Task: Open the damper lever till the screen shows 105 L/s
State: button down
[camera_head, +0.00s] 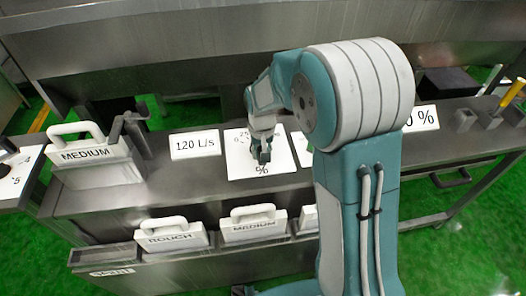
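The screen (195,145) is a white plate that reads 120 L/s. To its right lies a white dial plate (282,160) with numbers, partly covered, and a % sign at its front edge. My gripper (262,155) points down over the middle of this plate. The gripper is small and dark, and I cannot tell whether its fingers are open or shut on something. The damper lever cannot be made out apart from the gripper, which covers the middle of the dial. My arm also hides part of another white plate (421,118) ending in "0 %" at the right.
A MEDIUM block with a handle (95,158) stands on the left, beside a dark metal bracket (133,130). A yellow-handled tool (508,96) stands at the far right. A metal wall runs behind the bench.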

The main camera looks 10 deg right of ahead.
jog(key=shift+s+f, duration=0.1)
jog(key=shift+c, duration=2)
grip_release()
jog(key=shift+r, duration=0.2)
notch_tip(320, 180, up, 11)
jog(key=shift+a, duration=0.1)
jog(key=shift+r, duration=0.3)
